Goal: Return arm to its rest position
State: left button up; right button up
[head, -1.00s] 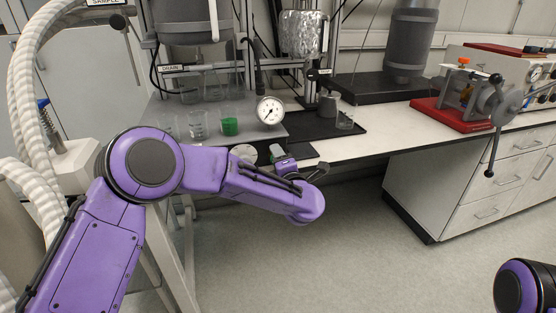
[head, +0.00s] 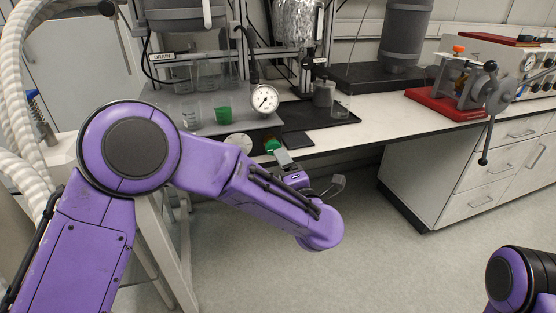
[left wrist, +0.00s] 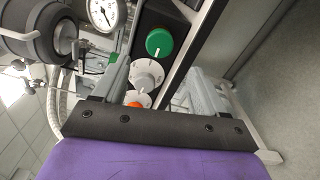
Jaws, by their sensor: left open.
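My purple left arm (head: 240,190) reaches from the left across the lower middle of the head view, in front of the bench. My left gripper (head: 283,158) is at the bench's front edge, beside a green knob (head: 272,146). In the left wrist view my left gripper (left wrist: 156,78) is open, with a grey finger on each side and nothing held. The green knob (left wrist: 159,42), a pale round dial (left wrist: 146,75) and an orange knob (left wrist: 136,104) show beyond and between the fingers. My right gripper is out of view; only a purple part of that arm shows at lower right.
A red-based clamp device (head: 455,101) stands on the right bench. White hoses (head: 20,95) hang at left. The floor (head: 400,265) in front is clear.

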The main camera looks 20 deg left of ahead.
pick_arm(q)
jog(key=shift+s+d, duration=0.15)
jog(key=shift+s, duration=0.1)
